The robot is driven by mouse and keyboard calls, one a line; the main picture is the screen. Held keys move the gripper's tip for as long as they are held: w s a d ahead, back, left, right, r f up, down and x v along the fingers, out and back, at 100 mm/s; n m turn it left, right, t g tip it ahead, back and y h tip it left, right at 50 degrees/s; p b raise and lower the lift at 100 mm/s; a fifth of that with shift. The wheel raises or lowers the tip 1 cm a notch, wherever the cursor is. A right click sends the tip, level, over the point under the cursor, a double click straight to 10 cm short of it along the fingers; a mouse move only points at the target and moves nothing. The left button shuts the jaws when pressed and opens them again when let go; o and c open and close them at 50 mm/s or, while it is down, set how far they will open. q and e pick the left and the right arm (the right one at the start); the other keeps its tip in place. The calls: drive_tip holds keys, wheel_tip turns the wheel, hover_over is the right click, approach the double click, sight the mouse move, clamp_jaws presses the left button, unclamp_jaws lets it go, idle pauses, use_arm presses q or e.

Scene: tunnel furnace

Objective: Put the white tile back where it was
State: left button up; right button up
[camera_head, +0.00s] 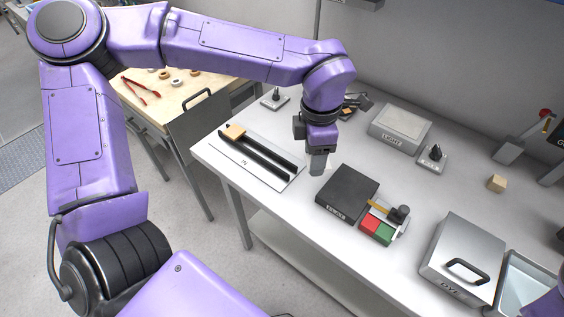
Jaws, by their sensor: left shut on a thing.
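My left gripper (317,172) reaches down over the white table, between the rail fixture and the black box. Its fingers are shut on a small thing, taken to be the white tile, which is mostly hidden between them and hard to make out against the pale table. I cannot tell whether it touches the tabletop. My right gripper is not in view; only a bit of purple arm shows at the lower right corner.
A white plate with two black rails (262,155) and a wooden block (232,132) lies left. Around stand a black box (347,194), red and green pads (377,229), a LIGHT box (400,127), a small knob unit (432,157), a wooden cube (497,183) and a silver box (463,257).

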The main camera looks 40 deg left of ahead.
use_arm(q)
drive_tip(key=s+r+n, duration=0.3)
drive_tip(key=s+n, duration=0.1)
drive_tip(key=n, duration=0.9)
drive_tip(key=s+r+n, duration=0.2)
drive_tip(key=s+n, duration=0.2)
drive_tip(key=n, duration=1)
drive_tip(key=w+a+f+p, duration=0.1)
drive_tip(key=w+a+f, duration=0.2)
drive_tip(key=f, duration=0.1)
drive_tip(key=w+a+f+p, duration=0.2)
drive_tip(key=w+a+f, duration=0.1)
drive_tip(key=f, duration=0.1)
drive_tip(key=w+a+f+p, duration=0.2)
drive_tip(key=w+a+f, duration=0.1)
drive_tip(key=w+f, duration=0.1)
drive_tip(key=shift+w+a+f, duration=0.1)
drive_tip(key=shift+f, duration=0.35)
drive_tip(key=shift+f, duration=0.1)
